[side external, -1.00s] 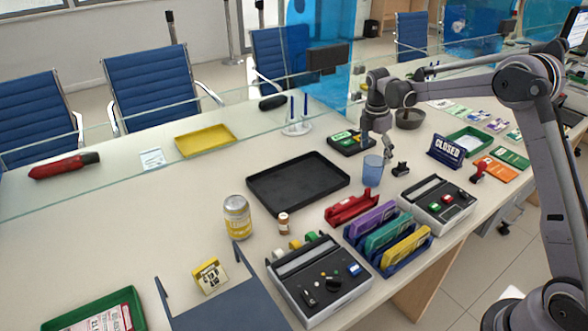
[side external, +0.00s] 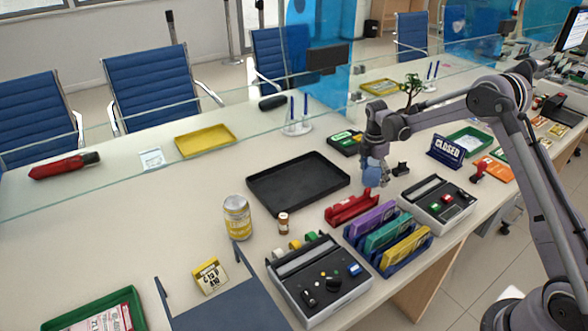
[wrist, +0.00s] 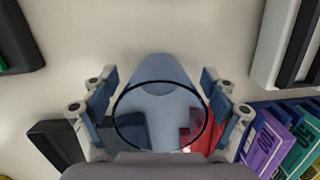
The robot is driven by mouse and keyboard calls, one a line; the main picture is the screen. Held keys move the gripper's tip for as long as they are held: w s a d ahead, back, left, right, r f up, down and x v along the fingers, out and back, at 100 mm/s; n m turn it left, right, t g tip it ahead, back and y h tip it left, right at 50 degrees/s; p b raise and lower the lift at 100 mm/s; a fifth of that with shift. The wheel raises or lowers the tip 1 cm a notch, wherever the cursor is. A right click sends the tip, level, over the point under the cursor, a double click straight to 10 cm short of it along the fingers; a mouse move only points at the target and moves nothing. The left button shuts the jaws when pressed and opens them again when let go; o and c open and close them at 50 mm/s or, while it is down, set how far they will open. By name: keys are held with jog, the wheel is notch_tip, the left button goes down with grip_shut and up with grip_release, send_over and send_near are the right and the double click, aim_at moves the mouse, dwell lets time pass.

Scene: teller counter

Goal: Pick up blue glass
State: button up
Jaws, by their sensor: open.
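The blue glass (side external: 371,177) stands on the counter, to the right of the black tray. My gripper (side external: 374,166) is over it and hides its upper part in the side external view. In the wrist view the blue glass (wrist: 158,80) lies between the two open fingers of my gripper (wrist: 160,102), with its dark round rim close to the camera. A gap shows between the glass and each finger. The fingers are beside the glass, not closed on it.
A black tray (side external: 258,190) lies left of the glass. A red holder (side external: 351,208) and upright purple, teal and yellow folders (side external: 372,219) stand in front. A small black stamp (side external: 400,169) and a CLOSED sign (side external: 445,152) are to the right.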

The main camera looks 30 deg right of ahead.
jog(key=c, duration=1.4)
